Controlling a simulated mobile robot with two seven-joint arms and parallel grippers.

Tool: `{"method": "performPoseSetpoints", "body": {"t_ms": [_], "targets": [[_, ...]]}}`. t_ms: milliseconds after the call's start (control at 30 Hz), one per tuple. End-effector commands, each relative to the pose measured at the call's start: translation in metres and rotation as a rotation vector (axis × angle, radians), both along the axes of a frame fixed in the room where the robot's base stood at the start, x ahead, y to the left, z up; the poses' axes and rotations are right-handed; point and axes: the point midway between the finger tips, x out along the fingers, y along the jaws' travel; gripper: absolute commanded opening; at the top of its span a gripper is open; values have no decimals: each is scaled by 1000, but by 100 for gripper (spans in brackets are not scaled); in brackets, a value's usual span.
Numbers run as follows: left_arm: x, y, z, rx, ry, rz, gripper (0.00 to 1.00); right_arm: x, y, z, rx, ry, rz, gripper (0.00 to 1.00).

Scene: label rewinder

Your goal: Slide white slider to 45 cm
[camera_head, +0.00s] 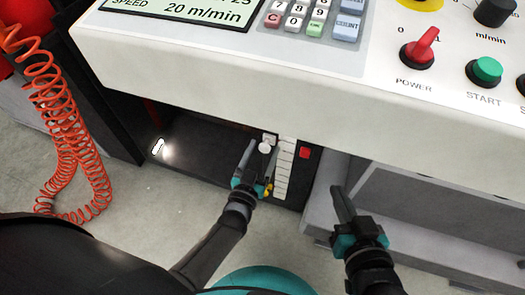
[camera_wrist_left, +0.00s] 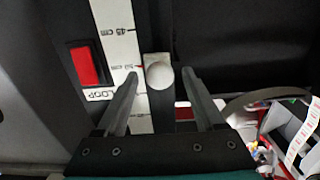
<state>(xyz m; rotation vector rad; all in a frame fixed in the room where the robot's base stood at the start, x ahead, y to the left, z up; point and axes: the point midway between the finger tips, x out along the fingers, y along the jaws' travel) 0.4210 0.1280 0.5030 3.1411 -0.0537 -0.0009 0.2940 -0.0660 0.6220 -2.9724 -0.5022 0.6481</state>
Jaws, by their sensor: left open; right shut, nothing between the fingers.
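The white slider has a round white knob (camera_head: 265,147) and sits near the top of its track, under the machine's front panel. In the left wrist view the knob (camera_wrist_left: 159,75) shows close up on a pale plate, with a small red pointer beside the white ruler scale (camera_wrist_left: 112,35). The scale also shows in the head view (camera_head: 285,172); its numbers are too small to read surely. My left gripper (camera_head: 262,158) is open, its fingertips (camera_wrist_left: 160,76) on either side of the knob with gaps visible. My right gripper (camera_head: 342,190) is shut and empty, away to the right.
A red square button (camera_head: 304,153) sits beside the scale; it also shows in the left wrist view (camera_wrist_left: 86,66). The white control panel (camera_head: 230,65) overhangs the slider. A coiled orange cable (camera_head: 70,130) hangs at left. Dark open space lies left of the slider.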

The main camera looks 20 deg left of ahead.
Motion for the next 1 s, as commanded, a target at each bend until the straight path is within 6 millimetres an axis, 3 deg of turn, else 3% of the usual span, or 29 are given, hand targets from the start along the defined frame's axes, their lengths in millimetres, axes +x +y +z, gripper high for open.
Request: {"method": "performPoseSetpoints", "body": {"t_ms": [100,700,1000], "targets": [[0,0,0,0,0,0,68,0,0,0,0,1,0,0],[0,0,0,0,-1,0,0,0,0,0,-1,2,1,0],[0,0,0,0,-1,0,0,0,0,0,-2,3,1,0]]}}
